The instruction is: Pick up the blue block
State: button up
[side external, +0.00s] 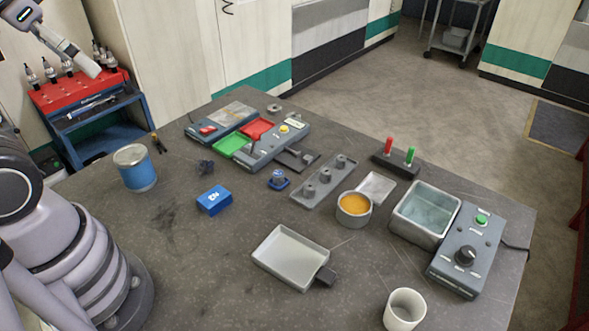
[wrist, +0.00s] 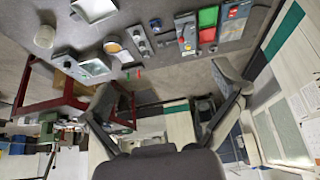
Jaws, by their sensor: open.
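The blue block (side external: 214,200) lies on the dark table (side external: 190,260), left of its middle in the side view, with white marking on its faces. Nothing touches it. I cannot make it out in the wrist view. My gripper (wrist: 168,85) shows in the wrist view with its two fingers spread wide and nothing between them. It points out across the room, with the table upside down along the top of that picture.
A blue can (side external: 137,170) stands left of the block, and a small dark part (side external: 206,167) lies behind it. A blue-based knob (side external: 279,180) is to its right. A grey tray (side external: 290,257) is in front right. The table around the block is bare.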

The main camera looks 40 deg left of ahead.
aim_at(216, 198)
jog(key=shift+w, duration=0.1)
jog(key=w+d+f+m+g+y, duration=0.3)
jog(key=w+f+m+g+y, duration=0.15)
jog(key=w+f, duration=0.35)
jog(key=w+d+f+m+g+y, duration=0.25)
jog(key=w+f+m, duration=0.25)
jog(key=w+f, duration=0.25)
jog(key=d+f+m+y, duration=0.1)
jog(key=f+m+y, duration=0.1)
jog(key=f, duration=0.4)
jog(key=d+f+m+t+y, duration=0.1)
jog(key=f+m+y, duration=0.1)
jog(key=f, duration=0.5)
jog(key=w+d+f+m+y, duration=0.1)
jog(key=d+f+m+y, duration=0.1)
jog(key=f+m, duration=0.2)
notch_tip(216, 198, down, 2)
jog(key=shift+f+m+t, duration=0.25)
jog(key=shift+m+t, duration=0.05)
jog(key=shift+m, duration=0.05)
jog(key=shift+y, duration=0.3)
jog(key=x, duration=0.7)
jog(key=shift+a+f, duration=0.3)
jog(key=shift+f, duration=0.05)
jog(key=shift+x, duration=2.95)
jog(key=shift+f, duration=0.1)
jog(key=c, duration=1.2)
